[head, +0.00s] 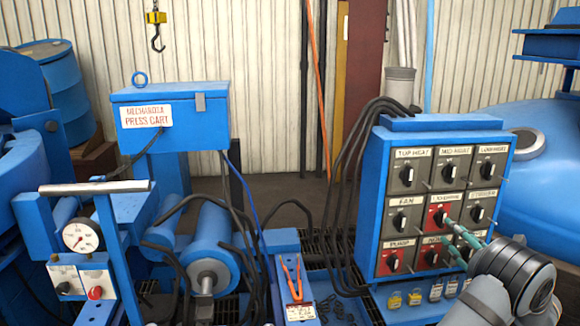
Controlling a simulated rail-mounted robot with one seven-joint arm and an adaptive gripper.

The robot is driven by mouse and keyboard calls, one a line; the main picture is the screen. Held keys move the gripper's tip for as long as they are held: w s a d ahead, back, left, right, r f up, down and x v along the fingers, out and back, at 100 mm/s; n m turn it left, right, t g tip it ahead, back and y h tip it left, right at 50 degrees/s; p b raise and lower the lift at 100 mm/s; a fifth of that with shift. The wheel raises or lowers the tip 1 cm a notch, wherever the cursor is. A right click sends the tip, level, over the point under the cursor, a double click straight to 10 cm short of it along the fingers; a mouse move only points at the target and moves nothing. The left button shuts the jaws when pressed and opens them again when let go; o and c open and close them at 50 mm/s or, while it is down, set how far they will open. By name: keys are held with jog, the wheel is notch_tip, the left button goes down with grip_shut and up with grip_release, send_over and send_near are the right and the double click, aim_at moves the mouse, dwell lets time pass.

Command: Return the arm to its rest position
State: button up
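My gripper (448,234) is at the lower right in the head view, in front of the blue control panel (383,205). Its two teal fingers point left toward the panel and are spread apart, with nothing visible between them. The upper fingertip is close to the red centre switch plate (434,224); I cannot tell whether it touches. The lower fingertip is near the red plate (424,262) in the bottom row. My grey arm comes in from the lower right corner.
The panel has several black rotary knobs, including the TOP HEAT switch (407,173), and small padlocks (415,298) below. Black cables hang left of it. Orange-handled pliers (292,280) lie on a blue tray. A press cart (175,110) stands left; a hook (157,30) hangs behind.

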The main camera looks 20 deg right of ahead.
aim_at(442, 222)
jog(key=x, duration=0.6)
jog(key=shift+d+f, duration=0.1)
jog(key=shift+s, duration=0.1)
